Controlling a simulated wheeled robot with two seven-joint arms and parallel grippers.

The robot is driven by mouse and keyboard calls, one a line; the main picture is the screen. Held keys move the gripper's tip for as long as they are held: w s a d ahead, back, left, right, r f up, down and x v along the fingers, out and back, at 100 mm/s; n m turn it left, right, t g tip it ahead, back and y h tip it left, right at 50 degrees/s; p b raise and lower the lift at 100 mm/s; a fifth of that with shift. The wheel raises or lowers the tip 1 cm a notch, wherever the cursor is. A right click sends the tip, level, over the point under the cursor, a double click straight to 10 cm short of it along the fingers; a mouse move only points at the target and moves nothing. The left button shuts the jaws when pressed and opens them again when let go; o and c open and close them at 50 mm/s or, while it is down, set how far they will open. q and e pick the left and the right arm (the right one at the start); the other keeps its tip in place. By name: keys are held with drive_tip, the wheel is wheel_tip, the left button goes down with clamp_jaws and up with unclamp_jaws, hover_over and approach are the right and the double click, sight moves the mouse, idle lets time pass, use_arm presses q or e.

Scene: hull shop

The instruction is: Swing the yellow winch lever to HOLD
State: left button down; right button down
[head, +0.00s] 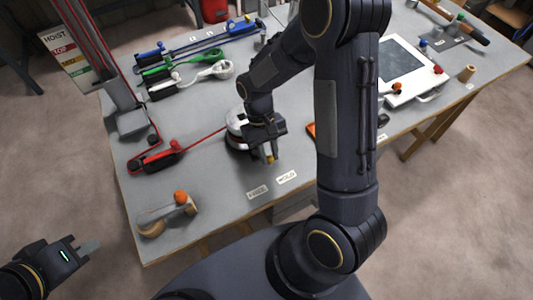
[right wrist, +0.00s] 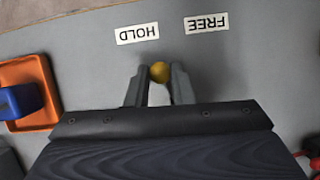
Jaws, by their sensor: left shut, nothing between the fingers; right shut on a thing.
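The yellow winch lever's round knob (right wrist: 159,72) sits between the fingertips of my right gripper (right wrist: 160,82) in the right wrist view. A little yellow also shows at my right gripper (head: 269,156) in the head view. That gripper is shut on the lever. The knob is below the right end of the HOLD label (right wrist: 137,33), left of the FREE label (right wrist: 207,23). In the head view, FREE (head: 257,191) and HOLD (head: 287,177) lie near the bench's front edge. The winch drum (head: 236,122) is partly hidden by my right arm. My left gripper (head: 90,246) is shut and empty, off the bench.
A red rope (head: 206,136) runs from a red block (head: 155,160) to the winch. An orange-knobbed fitting (head: 180,197) stands at the front left corner. An orange tray (right wrist: 15,72) holding a blue block lies beside my right gripper. My right arm hides the bench's middle.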

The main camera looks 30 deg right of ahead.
drive_tip(key=shift+w+d+n, duration=0.15)
drive_tip(key=shift+n, duration=0.25)
drive_tip(key=c, duration=1.3)
unclamp_jaws()
drive_tip(key=shift+o, duration=0.2)
drive_tip(key=v, duration=0.8)
drive_tip(key=shift+b, duration=0.3)
drive_tip(key=s+a+r+m+t+y, duration=0.1)
drive_tip(key=s+r+t+y, duration=0.2)
drive_tip(key=s+r+t, duration=0.7)
drive_tip(key=s+r, duration=0.1)
drive_tip(key=s, duration=0.4)
drive_tip(key=shift+a+m+y, duration=0.15)
drive_tip(key=shift+m+y, duration=0.15)
drive_tip(key=shift+m, duration=0.1)
